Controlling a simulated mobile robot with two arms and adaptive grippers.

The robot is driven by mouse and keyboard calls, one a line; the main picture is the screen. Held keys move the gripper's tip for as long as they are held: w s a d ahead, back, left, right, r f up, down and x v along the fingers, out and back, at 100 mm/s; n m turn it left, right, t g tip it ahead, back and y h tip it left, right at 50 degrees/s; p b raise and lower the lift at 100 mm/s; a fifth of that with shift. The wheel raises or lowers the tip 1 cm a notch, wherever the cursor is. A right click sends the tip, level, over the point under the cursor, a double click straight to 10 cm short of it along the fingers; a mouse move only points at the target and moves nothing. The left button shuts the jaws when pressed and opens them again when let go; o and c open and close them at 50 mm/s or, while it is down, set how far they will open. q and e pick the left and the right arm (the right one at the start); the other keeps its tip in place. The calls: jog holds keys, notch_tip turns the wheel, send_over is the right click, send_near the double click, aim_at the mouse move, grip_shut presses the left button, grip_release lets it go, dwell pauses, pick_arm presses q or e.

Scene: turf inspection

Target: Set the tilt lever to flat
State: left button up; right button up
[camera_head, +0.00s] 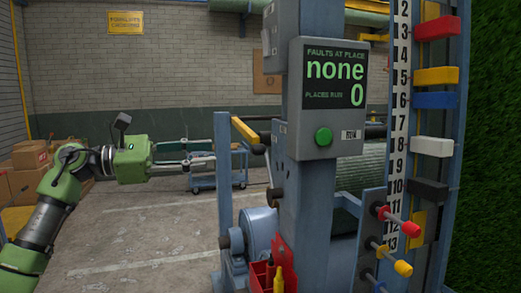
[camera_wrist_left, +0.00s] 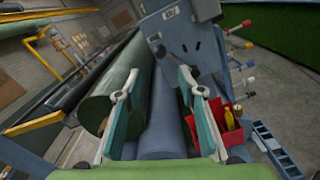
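My right gripper is in neither view.
A grey panel (camera_head: 326,75) reads "none" and "0", with a green button (camera_head: 323,137) below. A numbered scale (camera_head: 398,125) with coloured tabs and several knobbed rods stands right. A red bin (camera_head: 262,276) hangs low on the post. A blue cart (camera_head: 217,181) stands behind.

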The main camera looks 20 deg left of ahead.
aim_at(252, 149)
pick_arm(q)
jog(key=p+x, duration=0.4)
jog(key=x, duration=0.7)
jog(key=shift+w+d+r+p, duration=0.1)
jog(key=shift+w+r+p, duration=0.1)
jog(key=shift+p, duration=0.1)
jog(key=shift+w+d+f, duration=0.15)
jog(key=shift+w+d, duration=0.15)
jog(key=shift+d, duration=0.2)
